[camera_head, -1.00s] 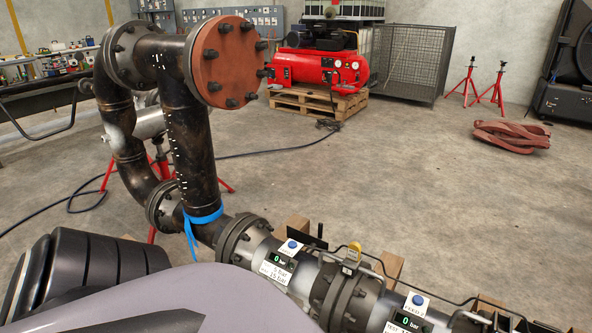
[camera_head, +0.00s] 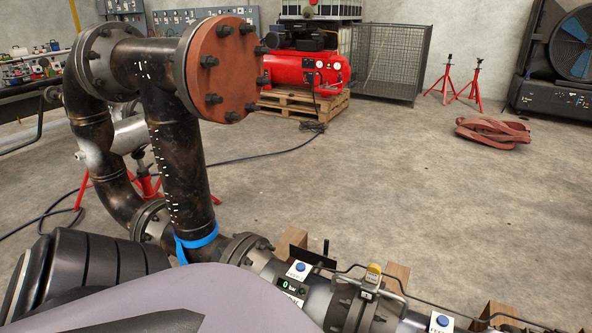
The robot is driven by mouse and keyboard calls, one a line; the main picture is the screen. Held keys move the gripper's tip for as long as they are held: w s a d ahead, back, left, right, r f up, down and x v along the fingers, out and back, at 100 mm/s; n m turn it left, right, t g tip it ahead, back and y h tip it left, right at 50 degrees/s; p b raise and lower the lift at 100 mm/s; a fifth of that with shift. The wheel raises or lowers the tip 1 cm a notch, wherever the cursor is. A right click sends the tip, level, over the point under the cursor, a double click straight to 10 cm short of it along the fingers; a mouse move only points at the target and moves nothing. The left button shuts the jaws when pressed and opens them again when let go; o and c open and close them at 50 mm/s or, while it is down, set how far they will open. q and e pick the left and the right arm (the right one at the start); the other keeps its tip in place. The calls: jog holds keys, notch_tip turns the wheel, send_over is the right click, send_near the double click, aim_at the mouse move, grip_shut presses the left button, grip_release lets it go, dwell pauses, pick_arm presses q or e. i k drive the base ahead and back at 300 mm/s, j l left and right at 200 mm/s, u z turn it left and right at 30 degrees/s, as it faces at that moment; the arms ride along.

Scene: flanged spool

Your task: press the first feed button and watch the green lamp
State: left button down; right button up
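A second blue button on a white plate (camera_head: 441,321) sits further right, cut by the lower edge. The labels are too small to read surely, so I cannot tell which is the first. No separate green lamp can be made out. One of my arms (camera_head: 230,300) crosses the lower left in front of the pipe. Neither gripper shows.
A thin dark line runs along the pipe. A red compressor (camera_head: 305,72) on a pallet, a wire cage (camera_head: 387,57), red stands (camera_head: 467,82) and red slings (camera_head: 492,131) lie beyond open floor.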

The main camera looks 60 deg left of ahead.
aim_at(301, 268)
jog(key=k+j, duration=0.1)
jog(key=j, duration=0.45)
jog(key=k+j, duration=0.1)
jog(key=j, duration=0.45)
jog(key=k+j, duration=0.1)
jog(key=j, duration=0.45)
